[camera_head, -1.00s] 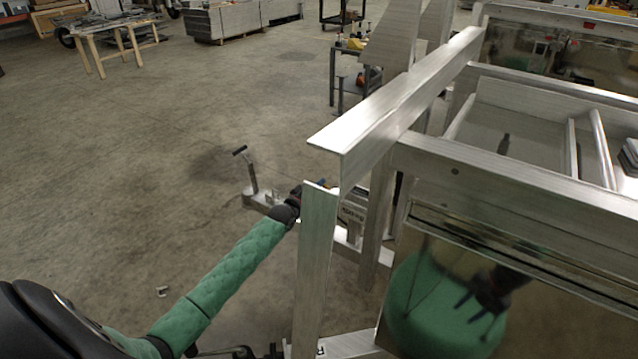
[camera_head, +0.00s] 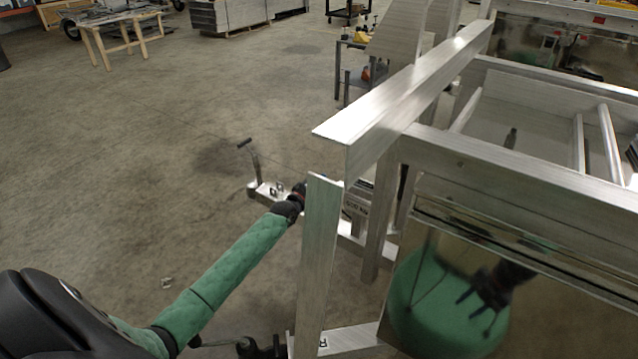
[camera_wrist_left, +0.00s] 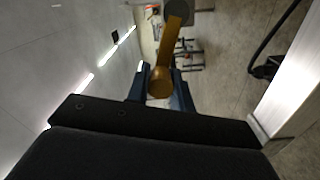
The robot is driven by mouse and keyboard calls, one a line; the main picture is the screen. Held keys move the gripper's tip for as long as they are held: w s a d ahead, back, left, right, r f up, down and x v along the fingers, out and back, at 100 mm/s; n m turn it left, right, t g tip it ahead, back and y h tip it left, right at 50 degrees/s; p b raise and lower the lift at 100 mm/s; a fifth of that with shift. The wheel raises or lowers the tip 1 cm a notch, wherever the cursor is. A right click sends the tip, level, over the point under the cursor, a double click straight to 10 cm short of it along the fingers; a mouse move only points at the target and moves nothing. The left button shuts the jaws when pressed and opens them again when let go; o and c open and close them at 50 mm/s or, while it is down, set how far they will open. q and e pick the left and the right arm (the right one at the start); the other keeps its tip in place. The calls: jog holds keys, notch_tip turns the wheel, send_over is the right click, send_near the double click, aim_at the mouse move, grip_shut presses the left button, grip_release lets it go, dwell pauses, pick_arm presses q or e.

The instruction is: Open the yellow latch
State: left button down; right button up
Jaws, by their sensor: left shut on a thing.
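The yellow latch (camera_wrist_left: 170,50) shows in the left wrist view as a yellow-brown bar with a rounded end. My left gripper (camera_wrist_left: 160,88) has its two blue fingers on either side of the rounded end and is shut on it. In the head view my green left arm reaches in from the left, and its gripper is hidden behind an upright aluminium post (camera_head: 318,250). The latch is hidden there too. My right gripper is not seen directly; only a dark hand-like reflection shows in the shiny trailer panel.
An aluminium trailer frame (camera_head: 500,165) with a shiny panel (camera_head: 540,290) fills the right side. A long metal beam (camera_head: 400,100) runs above my left wrist. A trailer tongue with a handle (camera_head: 255,165) stands beyond my arm.

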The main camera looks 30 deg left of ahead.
pick_arm(q)
jog(key=c, duration=1.2)
grip_release()
jog(key=shift+a, duration=0.1)
jog(key=shift+c, duration=0.2)
jog(key=shift+s, duration=0.55)
jog(key=s, duration=0.6)
jog(key=shift+s+a+b, duration=0.25)
jog(key=shift+s+b, duration=0.1)
jog(key=shift+b, duration=0.05)
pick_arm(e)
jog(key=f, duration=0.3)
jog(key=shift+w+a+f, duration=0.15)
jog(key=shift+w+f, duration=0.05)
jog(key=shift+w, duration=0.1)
